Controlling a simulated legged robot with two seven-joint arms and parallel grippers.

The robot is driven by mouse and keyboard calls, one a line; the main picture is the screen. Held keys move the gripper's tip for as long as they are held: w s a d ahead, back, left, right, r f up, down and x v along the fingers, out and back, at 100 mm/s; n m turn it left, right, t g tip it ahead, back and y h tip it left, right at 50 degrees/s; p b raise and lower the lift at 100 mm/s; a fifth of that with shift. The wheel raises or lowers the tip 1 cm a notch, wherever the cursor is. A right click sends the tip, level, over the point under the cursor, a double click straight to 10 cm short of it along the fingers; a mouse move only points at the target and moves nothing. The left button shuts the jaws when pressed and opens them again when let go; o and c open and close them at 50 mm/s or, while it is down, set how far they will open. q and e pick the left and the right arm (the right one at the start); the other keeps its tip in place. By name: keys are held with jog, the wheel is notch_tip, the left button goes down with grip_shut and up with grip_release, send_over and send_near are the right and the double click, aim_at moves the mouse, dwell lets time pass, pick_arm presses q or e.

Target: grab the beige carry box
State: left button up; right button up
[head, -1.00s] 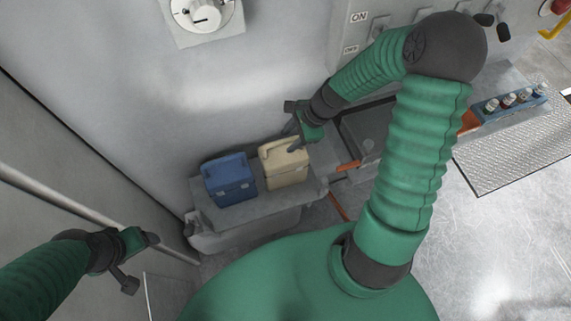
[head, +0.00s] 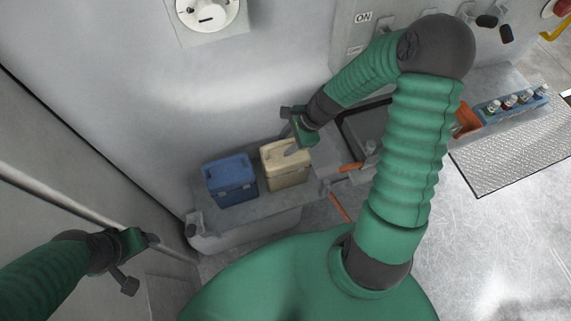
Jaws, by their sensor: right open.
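The beige carry box (head: 286,170) stands upright on a grey ledge (head: 262,207), just right of the blue box. My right gripper (head: 291,135) is open at the top of the beige box, over its handle area. One finger seems to reach down over the box top; I cannot tell whether it touches or has the handle between the fingers. My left gripper (head: 141,262) is at the lower left, well away from the boxes, with its fingers spread apart.
A blue carry box (head: 230,180) stands close to the left of the beige box. A grey wall (head: 130,90) rises behind the ledge. To the right are an orange handle (head: 351,167) and a blue rack with several bottles (head: 513,107).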

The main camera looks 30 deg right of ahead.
jog(key=shift+a, duration=0.2)
jog(key=c, duration=0.3)
jog(key=shift+d, duration=0.1)
grip_shut()
dwell(0.7)
